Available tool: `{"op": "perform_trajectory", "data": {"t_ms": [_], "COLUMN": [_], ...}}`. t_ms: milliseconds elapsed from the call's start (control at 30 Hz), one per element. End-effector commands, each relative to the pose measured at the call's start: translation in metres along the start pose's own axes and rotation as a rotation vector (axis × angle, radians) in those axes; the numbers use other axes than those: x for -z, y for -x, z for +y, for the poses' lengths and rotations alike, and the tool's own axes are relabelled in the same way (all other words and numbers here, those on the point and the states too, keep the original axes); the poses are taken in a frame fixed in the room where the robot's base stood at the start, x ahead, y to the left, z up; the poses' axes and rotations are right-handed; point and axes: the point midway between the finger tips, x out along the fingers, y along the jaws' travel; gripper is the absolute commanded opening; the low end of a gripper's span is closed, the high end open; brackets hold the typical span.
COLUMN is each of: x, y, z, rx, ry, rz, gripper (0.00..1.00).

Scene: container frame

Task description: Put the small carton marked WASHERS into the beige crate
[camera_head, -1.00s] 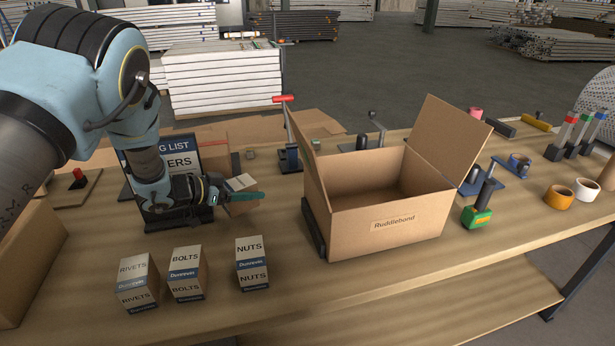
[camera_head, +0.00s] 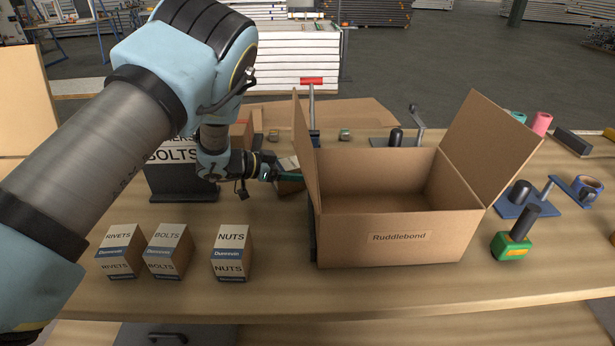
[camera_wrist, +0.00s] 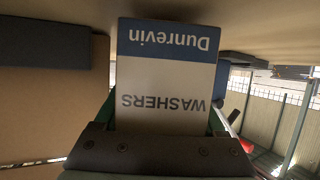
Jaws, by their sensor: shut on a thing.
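The small carton marked WASHERS (camera_wrist: 165,80) fills the middle of the wrist view, its lettering upside down, with a blue Dunrevin band. My gripper (camera_head: 290,177) is shut on this carton; in the head view the carton (camera_head: 288,163) is partly hidden by the fingers. It is held left of an open cardboard box labelled Ruddlebond (camera_head: 399,250), close to its raised left flap; I cannot tell whether they touch. The box's visible inside looks empty. I see no other container that is clearly a beige crate.
Cartons marked RIVETS (camera_head: 121,252), BOLTS (camera_head: 167,252) and NUTS (camera_head: 231,254) stand at the front left. A packing-list sign (camera_head: 180,183) stands behind my arm. The box's left flap (camera_head: 305,150) and right flap (camera_head: 488,150) stand up. A green-based tool (camera_head: 513,240) is right of the box.

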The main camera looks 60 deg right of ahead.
Motion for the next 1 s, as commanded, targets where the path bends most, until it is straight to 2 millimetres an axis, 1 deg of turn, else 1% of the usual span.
{"op": "perform_trajectory", "data": {"t_ms": [33,267,433,467,600,700,900,1000], "x": [-0.0086,-0.0067,-0.0104,-0.0106,-0.0103,-0.0103,-0.01,-0.0054], "y": [-0.0019,0.0003,-0.0013,-0.0013,-0.0012,-0.0012,-0.0011,0.0007], "z": [-0.0001,-0.0004,-0.0004,-0.0001,-0.0001,-0.0001,-0.0001,0.0], "rx": [-0.003,-0.003,-0.003,-0.004,-0.004,-0.004,-0.004,-0.004], "ry": [-0.002,-0.003,-0.003,-0.003,-0.003,-0.002,-0.002,-0.003], "rz": [0.002,0.004,0.004,0.003,0.002,0.002,0.002,0.002], "gripper": [0.0,0.0,0.0,0.75,0.9,1.0,1.0,1.0]}}
